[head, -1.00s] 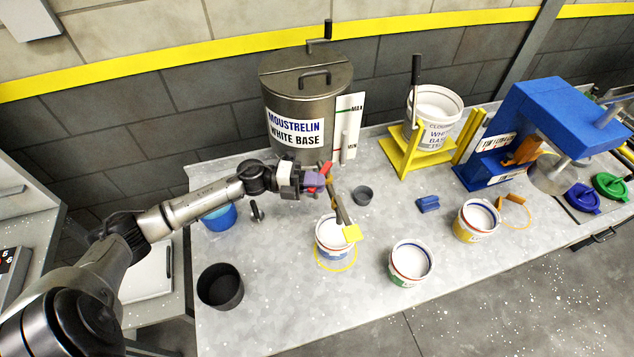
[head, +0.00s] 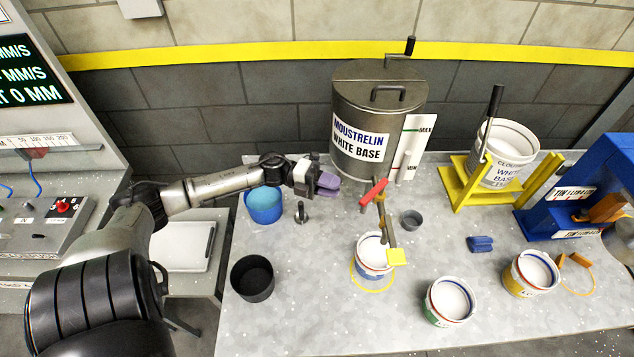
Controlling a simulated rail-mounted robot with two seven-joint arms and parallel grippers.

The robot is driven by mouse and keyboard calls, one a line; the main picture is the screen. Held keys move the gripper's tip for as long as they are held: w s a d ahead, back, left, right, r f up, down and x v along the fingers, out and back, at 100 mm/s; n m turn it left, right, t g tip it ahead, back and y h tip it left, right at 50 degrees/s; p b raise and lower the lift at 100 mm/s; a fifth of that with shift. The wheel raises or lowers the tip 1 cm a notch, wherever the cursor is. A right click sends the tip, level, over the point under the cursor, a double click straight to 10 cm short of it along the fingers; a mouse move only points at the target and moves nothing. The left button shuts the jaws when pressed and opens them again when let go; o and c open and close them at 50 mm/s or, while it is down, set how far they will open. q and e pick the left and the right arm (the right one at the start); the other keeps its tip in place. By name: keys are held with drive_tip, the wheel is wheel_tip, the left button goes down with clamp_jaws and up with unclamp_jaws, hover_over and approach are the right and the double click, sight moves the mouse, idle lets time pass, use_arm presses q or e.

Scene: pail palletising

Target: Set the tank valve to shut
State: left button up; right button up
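The tank (head: 415,98) is a grey metal drum labelled "MOUSTRELIN WHITE BASE", standing at the back of the bench. Its valve has a red handle (head: 373,192) at the tank's lower front, slanting up to the right. A brownish bar runs down from near the handle. A pail of white paint (head: 371,254) with a yellow tag stands below it. My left gripper (head: 327,185) has purple finger pads and is left of the red handle, with a visible gap between them. The pads overlap from this angle, so their opening is unclear. My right gripper is out of view.
A blue pot (head: 264,206), a dark empty pot (head: 252,279) and a small grey cup (head: 411,220) stand around the valve area. Two more paint pails (head: 450,302) (head: 530,274) are to the right. A yellow stand (head: 460,195) holds a tilted pail.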

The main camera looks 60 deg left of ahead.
use_arm(q)
drive_tip(key=shift+v, duration=2.05)
drive_tip(key=shift+c, duration=0.2)
